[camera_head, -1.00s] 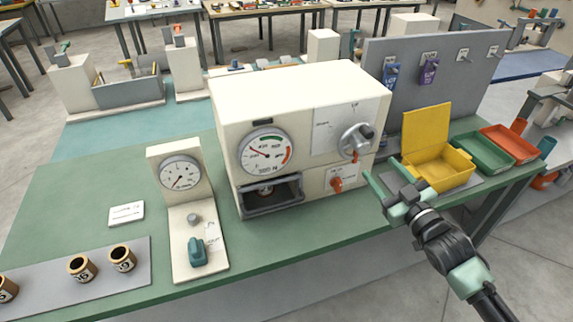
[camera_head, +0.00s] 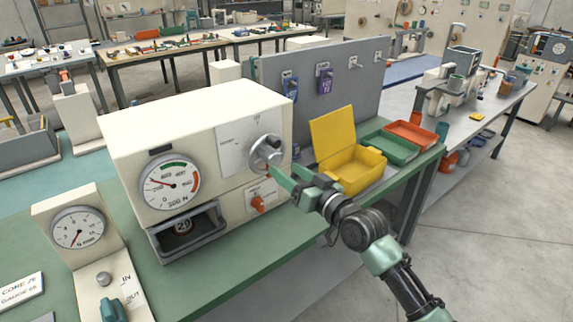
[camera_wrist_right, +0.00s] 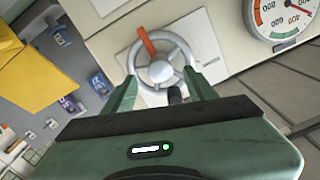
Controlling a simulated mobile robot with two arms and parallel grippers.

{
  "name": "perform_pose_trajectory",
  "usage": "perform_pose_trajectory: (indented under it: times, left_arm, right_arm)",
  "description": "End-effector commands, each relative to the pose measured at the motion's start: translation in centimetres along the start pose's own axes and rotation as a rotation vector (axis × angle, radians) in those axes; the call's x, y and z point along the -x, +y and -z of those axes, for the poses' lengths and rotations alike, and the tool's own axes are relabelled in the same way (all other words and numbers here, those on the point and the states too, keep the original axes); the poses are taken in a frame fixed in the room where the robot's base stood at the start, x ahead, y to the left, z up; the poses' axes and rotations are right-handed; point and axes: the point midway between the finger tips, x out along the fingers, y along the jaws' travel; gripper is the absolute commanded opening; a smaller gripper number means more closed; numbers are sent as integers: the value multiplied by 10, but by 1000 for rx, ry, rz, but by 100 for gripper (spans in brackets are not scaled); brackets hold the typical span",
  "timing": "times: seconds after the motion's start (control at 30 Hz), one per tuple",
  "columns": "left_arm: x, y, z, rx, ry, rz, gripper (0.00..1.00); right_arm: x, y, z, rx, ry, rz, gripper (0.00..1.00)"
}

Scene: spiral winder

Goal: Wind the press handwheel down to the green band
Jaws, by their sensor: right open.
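The grey press handwheel (camera_head: 264,154), with a dark knob, is on the right of the cream press's front (camera_head: 232,200). It also shows in the right wrist view (camera_wrist_right: 185,55), between and beyond the fingers. The press dial (camera_head: 160,198) has a green band (camera_head: 173,164) at its top and a red band at right; its needle points to the upper left, short of the green band. My right gripper (camera_head: 285,178) is open in front of the wheel, at its lower right; I cannot tell whether it touches. It also shows in the wrist view (camera_wrist_right: 163,92). My left gripper is out of view.
Yellow (camera_head: 362,186), green (camera_head: 384,155) and red (camera_head: 412,140) bins stand to the right. A grey pegboard (camera_head: 350,85) rises behind. A smaller gauge stand (camera_head: 70,203) is at left.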

Motion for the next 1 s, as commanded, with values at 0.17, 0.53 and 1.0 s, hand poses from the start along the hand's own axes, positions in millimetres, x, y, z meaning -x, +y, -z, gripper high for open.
perform_pose_trajectory:
  times: [0.17, 0.53, 1.0]
  left_arm:
    - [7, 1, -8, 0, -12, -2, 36]
    - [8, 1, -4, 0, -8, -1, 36]
    - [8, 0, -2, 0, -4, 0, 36]
  right_arm:
    - [-30, -1, 2, 1, 0, 0, 56]
    - [-51, 0, 0, 3, 1, -1, 56]
    - [-50, 1, 0, 1, 1, -2, 0]
